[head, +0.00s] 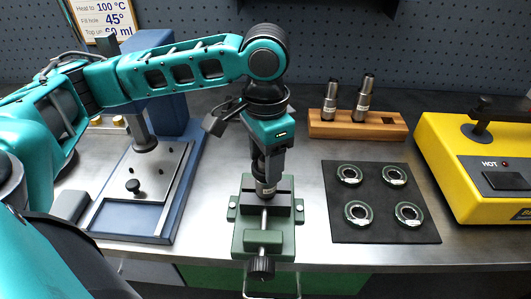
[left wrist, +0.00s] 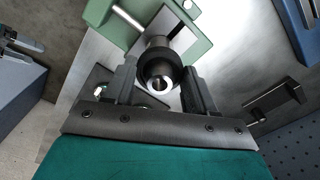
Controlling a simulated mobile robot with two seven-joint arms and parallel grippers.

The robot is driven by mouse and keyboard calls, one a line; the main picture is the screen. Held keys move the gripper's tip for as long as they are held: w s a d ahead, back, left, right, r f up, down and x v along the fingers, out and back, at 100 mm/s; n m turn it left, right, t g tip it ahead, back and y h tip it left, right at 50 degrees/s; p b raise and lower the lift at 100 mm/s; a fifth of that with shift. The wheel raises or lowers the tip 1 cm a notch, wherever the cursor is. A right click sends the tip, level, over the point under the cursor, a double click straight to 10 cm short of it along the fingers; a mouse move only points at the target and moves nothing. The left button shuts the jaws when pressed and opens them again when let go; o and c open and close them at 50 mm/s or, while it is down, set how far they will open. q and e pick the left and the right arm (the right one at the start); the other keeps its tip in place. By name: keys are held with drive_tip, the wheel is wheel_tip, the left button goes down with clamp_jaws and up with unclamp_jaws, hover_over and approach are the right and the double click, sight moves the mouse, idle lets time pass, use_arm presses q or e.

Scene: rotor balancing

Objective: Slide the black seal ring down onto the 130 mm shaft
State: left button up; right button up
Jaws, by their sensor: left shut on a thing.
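The shaft (head: 265,188) stands upright in the green vise (head: 246,240), with a pale band showing just below my left gripper (head: 268,172). The black seal ring (left wrist: 165,62) shows as a dark collar around the shaft close to that end. My left gripper, also in the left wrist view (left wrist: 162,75), is shut on this ring, with one finger on each side. I cannot read the shaft's length. My right gripper is not in view.
A wooden block (head: 350,130) with two metal shafts stands behind right. A black mat (head: 382,190) with several round rings lies to the right, beside a yellow heater (head: 470,190). A blue press-like fixture (head: 190,190) stands left. The vise handle (head: 262,266) reaches the bench's front edge.

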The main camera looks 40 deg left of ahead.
use_arm(q)
drive_tip(key=shift+f, duration=0.55)
drive_tip(key=o, duration=1.1)
drive_tip(key=shift+c, duration=0.2)
drive_tip(key=shift+c, duration=0.4)
drive_tip(key=shift+r, duration=0.1)
